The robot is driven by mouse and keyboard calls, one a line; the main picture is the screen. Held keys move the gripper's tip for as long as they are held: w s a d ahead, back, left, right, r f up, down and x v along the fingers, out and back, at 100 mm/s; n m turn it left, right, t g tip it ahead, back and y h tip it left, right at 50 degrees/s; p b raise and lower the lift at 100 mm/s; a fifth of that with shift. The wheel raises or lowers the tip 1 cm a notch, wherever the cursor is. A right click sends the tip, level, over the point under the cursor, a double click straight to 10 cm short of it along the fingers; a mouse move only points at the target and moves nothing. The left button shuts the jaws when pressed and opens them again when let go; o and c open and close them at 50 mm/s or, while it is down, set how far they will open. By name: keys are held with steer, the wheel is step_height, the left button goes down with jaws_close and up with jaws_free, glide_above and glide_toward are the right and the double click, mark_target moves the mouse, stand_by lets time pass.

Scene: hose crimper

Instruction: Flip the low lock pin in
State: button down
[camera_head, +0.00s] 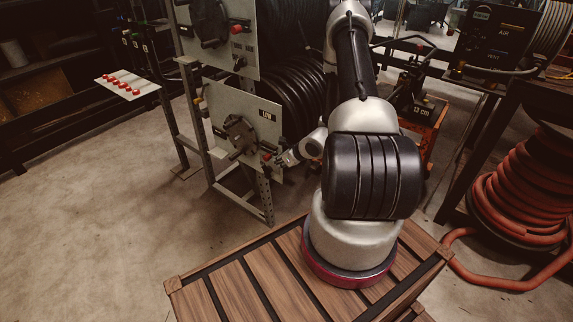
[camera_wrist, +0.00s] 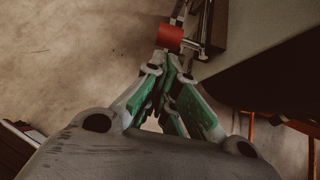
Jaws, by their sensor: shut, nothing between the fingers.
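The low lock pin shows as a small red-ended part (camera_head: 267,157) at the lower right of the lower panel (camera_head: 222,112), which carries a small dark label. In the wrist view the red cylinder (camera_wrist: 170,37) sits just beyond my fingertips, with a metal pin and bracket at its right. My gripper (camera_head: 281,160) is beside the panel's right edge. In the wrist view my gripper (camera_wrist: 168,65) is shut and empty, its fingertips very near the red cylinder. I cannot tell whether they touch it.
Black hose coils (camera_head: 295,90) lie behind. A white tray with several red pieces (camera_head: 128,84) is at left. Open floor lies front left.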

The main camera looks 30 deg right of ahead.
mark_target(270, 158)
steer(key=shift+w+a, duration=0.15)
steer(key=shift+w, duration=0.15)
steer(key=shift+w, duration=0.15)
steer(key=w, duration=0.1)
steer(key=w+a, duration=0.1)
steer(key=w, duration=0.1)
steer(key=shift+a, duration=0.1)
stand_by(0.3)
